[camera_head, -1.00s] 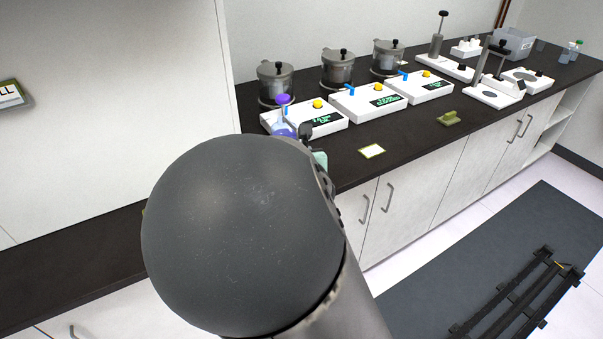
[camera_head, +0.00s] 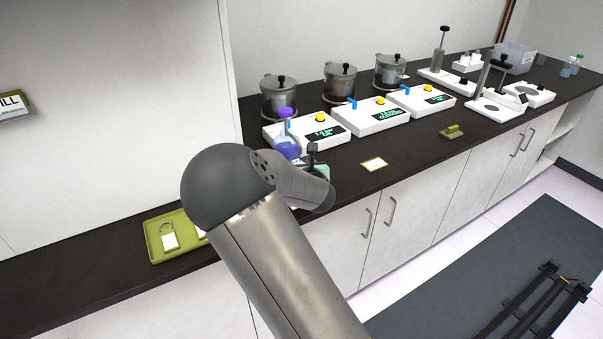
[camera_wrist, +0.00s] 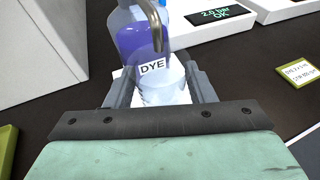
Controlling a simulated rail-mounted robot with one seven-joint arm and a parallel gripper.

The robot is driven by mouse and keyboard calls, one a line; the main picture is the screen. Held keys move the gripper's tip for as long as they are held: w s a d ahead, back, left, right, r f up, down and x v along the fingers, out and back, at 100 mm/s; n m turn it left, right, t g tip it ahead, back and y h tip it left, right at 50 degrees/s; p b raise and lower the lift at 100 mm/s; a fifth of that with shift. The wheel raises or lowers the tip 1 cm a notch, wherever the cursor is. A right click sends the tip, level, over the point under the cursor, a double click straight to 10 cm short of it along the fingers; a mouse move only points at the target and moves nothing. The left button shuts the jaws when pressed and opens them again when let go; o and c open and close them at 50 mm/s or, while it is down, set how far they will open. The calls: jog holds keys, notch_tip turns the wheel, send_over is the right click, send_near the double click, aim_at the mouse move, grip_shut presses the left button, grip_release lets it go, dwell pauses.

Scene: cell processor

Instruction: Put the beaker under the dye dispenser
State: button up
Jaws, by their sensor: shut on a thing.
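The dye dispenser (camera_head: 287,148) is a clear vessel of purple-blue liquid with a purple cap, on the counter by the leftmost white device. In the wrist view the dispenser (camera_wrist: 132,38) bears a DYE label, and its curved metal spout hangs over the picture's top middle. My gripper (camera_wrist: 160,85) is shut on the clear beaker (camera_wrist: 165,93), which is upright between the two fingers. The beaker's rim appears close below the spout tip; exact alignment in depth is unclear. In the head view my gripper (camera_head: 312,160) is beside the dispenser, and the beaker cannot be made out.
White devices with green displays (camera_head: 307,131) and lidded metal pots (camera_head: 279,97) line the back of the dark counter. A green tray (camera_head: 153,243) with a white padlock-like tag lies at the left. A small card (camera_head: 374,164) lies right of my gripper. A wall cabinet (camera_head: 110,100) stands at the left.

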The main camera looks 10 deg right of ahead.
jog(key=shift+w+d+f, duration=0.15)
jog(key=shift+w+f, duration=0.2)
jog(key=shift+f, duration=1.6)
jog(key=shift+f, duration=0.2)
jog(key=o, duration=1.4)
